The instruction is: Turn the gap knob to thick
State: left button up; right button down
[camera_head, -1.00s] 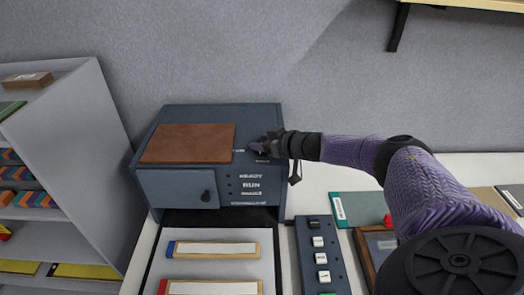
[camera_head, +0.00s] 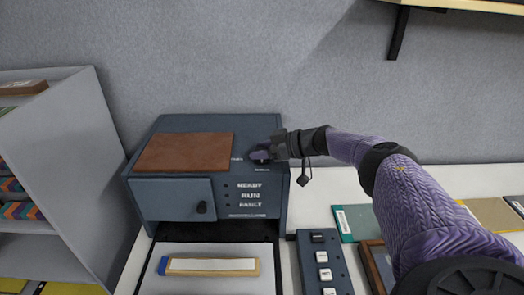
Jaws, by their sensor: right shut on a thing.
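The blue-grey machine (camera_head: 170,124) stands at the back of the table, with a brown panel (camera_head: 184,152) on its top and READY, RUN and FAULT lettering on its front. The gap knob (camera_head: 260,155) is a small dark dial at the right of the machine's top, partly hidden by my gripper. Small white lettering sits beside it, too small to read. My right gripper (camera_head: 266,152) reaches in from the right and is shut on the knob. My left gripper is not in view.
A black knob (camera_head: 202,207) sits on the machine's front door. A tray (camera_head: 205,250) with a labelled bar (camera_head: 212,266) lies in front. A button box (camera_head: 322,262) stands to its right. A grey shelf (camera_head: 75,150) is at the left, and a wall shelf (camera_head: 470,5) hangs at upper right.

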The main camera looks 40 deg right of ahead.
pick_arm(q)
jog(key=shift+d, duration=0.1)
pick_arm(e)
jog(key=shift+c, duration=0.8)
grip_release()
pick_arm(q)
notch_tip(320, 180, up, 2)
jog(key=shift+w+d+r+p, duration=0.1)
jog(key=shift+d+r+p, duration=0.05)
jog(key=shift+p, duration=1)
pick_arm(e)
jog(key=v, duration=0.9)
jog(key=shift+s+d+r, duration=0.2)
jog(key=shift+s, duration=0.1)
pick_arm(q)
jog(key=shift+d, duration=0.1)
